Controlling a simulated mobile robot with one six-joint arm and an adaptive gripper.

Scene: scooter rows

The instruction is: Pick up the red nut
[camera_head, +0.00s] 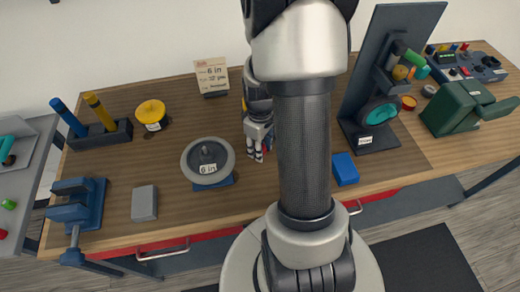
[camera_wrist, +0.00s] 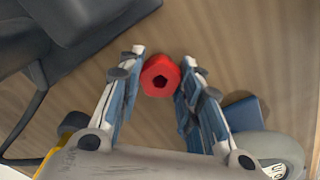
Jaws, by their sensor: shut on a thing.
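The red nut (camera_wrist: 149,86), with a dark hole in its middle, is between my gripper's fingertips in the wrist view. My gripper (camera_wrist: 161,62) is shut on it, with one finger on each side. The nut is mostly hidden there by the fingers. I cannot tell whether the nut touches the bench top.
The grey disc (camera_head: 207,160) stands close left of my gripper. A blue block (camera_head: 344,169) and a dark upright stand (camera_head: 372,85) are to the right. A blue vise (camera_head: 75,207) and grey block (camera_head: 144,203) sit at the left. Bench between them is bare.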

